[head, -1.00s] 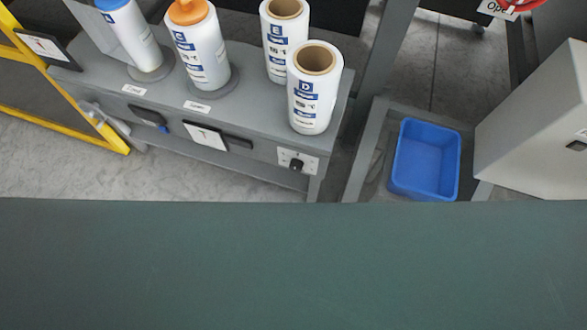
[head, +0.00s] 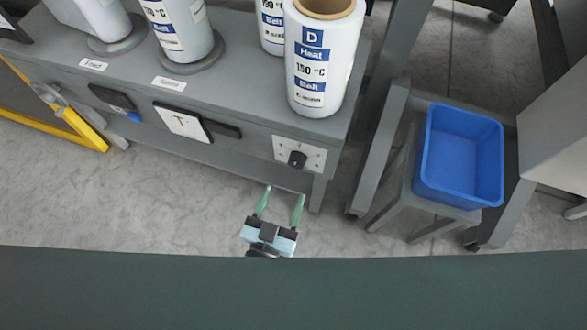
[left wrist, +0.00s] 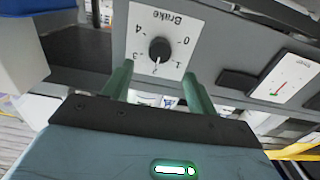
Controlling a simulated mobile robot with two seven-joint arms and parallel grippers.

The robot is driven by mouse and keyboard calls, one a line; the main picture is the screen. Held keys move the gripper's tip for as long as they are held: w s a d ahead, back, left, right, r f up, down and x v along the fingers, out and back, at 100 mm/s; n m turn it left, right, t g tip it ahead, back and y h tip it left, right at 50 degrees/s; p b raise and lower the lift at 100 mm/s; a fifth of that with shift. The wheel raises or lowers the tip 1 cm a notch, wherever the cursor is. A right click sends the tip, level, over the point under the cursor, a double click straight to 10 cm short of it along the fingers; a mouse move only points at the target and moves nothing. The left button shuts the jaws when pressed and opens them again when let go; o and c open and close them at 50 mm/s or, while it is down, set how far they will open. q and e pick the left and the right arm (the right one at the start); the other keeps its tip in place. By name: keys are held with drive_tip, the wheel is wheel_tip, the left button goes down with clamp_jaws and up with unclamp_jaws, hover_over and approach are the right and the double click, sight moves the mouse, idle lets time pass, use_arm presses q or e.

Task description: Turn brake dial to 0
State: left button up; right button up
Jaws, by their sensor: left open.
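The brake dial (head: 297,159) is a black round knob on a white plate (head: 314,158) at the right end of the grey bench's front. In the left wrist view the dial (left wrist: 160,48) shows upside down with the word Brake and numbers around it. Its white mark seems to point toward the 2, but it is small. My left gripper (head: 284,193) is open and empty, just below and in front of the dial, apart from it. In the left wrist view its green fingers (left wrist: 157,78) stand on either side below the dial. My right gripper is not in view.
The grey bench (head: 230,85) carries several white film rolls, including the D roll (head: 318,65). A square tension display (head: 182,122) sits left of the dial. A blue bin (head: 459,155) stands on a grey stand at right. The floor below the bench front is clear.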

sight(295, 166)
use_arm(q)
drive_tip(key=b+x, duration=0.1)
drive_tip(key=x, duration=0.5)
drive_tip(key=shift+x, duration=0.9)
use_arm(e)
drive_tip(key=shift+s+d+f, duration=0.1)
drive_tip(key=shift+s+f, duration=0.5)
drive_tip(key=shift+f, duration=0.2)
use_arm(q)
drive_tip(key=c, duration=1)
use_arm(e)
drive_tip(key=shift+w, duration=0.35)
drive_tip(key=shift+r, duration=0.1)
